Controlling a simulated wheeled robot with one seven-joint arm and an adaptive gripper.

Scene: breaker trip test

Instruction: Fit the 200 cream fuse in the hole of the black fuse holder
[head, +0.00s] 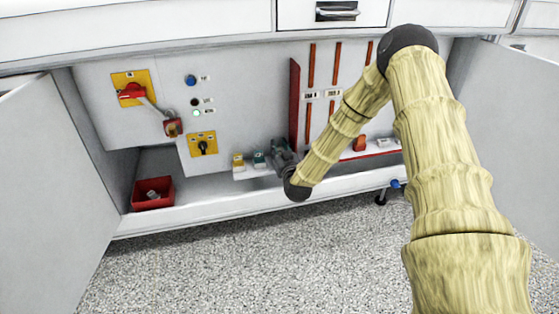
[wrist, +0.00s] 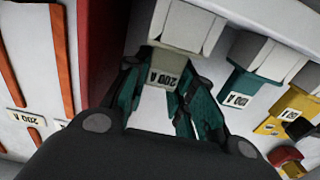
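I cannot make out a black fuse holder in either view.
A red upright panel (head: 294,103) stands behind my gripper. A yellow part (head: 238,163) sits left along the ledge, and a red bin (head: 152,194) is at the far left. Orange vertical strips (head: 311,65) line the back panel. Open cabinet doors bound both sides.

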